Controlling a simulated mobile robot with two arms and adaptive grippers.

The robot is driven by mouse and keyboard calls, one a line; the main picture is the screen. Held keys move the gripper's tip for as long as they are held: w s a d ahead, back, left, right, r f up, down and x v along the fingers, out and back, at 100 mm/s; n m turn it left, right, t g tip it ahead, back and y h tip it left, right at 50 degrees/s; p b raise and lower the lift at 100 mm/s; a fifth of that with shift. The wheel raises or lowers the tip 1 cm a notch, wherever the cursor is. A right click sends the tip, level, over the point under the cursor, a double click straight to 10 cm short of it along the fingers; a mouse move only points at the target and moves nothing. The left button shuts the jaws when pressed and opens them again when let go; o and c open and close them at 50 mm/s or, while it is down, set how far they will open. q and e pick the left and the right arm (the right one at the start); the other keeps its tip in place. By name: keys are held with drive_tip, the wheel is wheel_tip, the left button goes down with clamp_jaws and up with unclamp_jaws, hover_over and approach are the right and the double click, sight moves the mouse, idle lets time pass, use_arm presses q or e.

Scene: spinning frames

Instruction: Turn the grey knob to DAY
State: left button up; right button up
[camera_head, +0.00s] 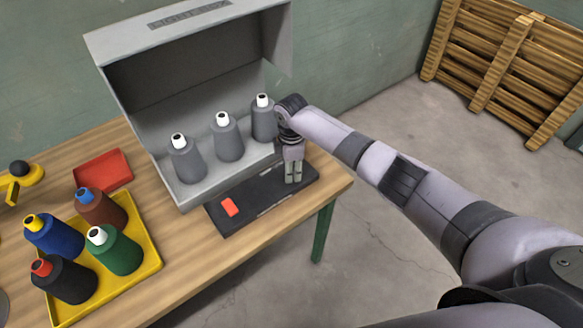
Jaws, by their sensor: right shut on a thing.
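A dark control panel (246,219) lies on the wooden table in front of the grey spinning frame. The marks are too small to read. My left gripper is not in view.
The grey spinning frame (118,45) holds a row of grey cones (229,143) just behind the panel. A yellow tray (150,262) with several coloured cones and a red tray (103,170) stand left. The table's right edge is close to the panel.

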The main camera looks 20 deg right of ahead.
drive_tip(key=o, duration=1.2)
drive_tip(key=shift+r, duration=0.25)
wheel_tip(320, 180, up, 12)
drive_tip(key=shift+f, duration=0.25)
